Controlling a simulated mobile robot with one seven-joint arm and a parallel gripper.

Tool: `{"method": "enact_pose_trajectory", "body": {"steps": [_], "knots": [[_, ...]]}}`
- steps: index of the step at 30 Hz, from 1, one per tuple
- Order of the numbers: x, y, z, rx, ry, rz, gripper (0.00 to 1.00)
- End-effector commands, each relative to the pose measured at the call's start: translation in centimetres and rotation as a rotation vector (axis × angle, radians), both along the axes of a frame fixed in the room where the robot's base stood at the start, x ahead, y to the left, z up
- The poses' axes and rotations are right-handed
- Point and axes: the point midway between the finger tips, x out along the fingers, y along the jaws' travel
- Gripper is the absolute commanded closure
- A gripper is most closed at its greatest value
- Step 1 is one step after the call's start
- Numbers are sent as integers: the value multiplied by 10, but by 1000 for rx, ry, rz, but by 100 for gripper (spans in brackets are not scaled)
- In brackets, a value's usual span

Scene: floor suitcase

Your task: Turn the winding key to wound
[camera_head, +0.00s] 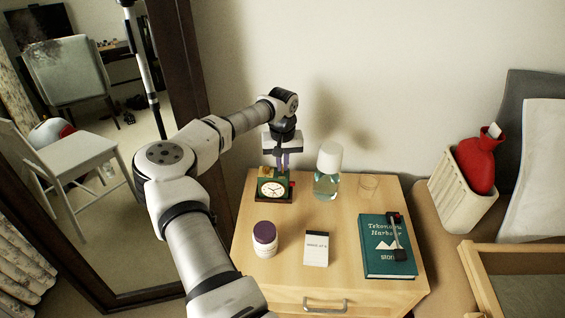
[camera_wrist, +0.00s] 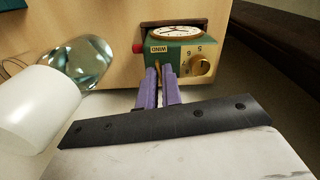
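A green alarm clock (camera_head: 273,188) with a round white dial stands on the nightstand near the wall. In the wrist view the clock (camera_wrist: 181,50) shows its top, with a "WIND" label, a brass number knob (camera_wrist: 200,66) and a red button at one side. The winding key (camera_wrist: 158,71) is a thin brass piece beside the "WIND" label, mostly hidden between the fingers. My gripper (camera_head: 282,164) points down over the clock. Its purple fingers (camera_wrist: 160,76) are close together with the key between them. The key's setting is not readable.
A purple-lidded jar (camera_head: 265,238), a small white box (camera_head: 316,248) and a teal book (camera_head: 386,247) are nearer. The wall (camera_head: 400,80) is close behind.

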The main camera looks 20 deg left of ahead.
Motion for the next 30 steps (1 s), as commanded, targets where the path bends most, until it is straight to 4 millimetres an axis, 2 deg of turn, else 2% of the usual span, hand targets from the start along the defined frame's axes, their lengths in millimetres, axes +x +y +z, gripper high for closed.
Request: {"method": "enact_pose_trajectory", "body": {"steps": [1, 4, 12, 16, 20, 30], "knots": [[0, 0, 0, 0, 0, 1, 86], [0, 0, 0, 0, 0, 1, 75], [0, 0, 1, 0, 0, 1, 75], [0, 0, 10, 0, -1, 1, 75], [0, 1, 32, 4, -3, 1, 75], [0, 0, 108, 1, -3, 1, 75]]}}
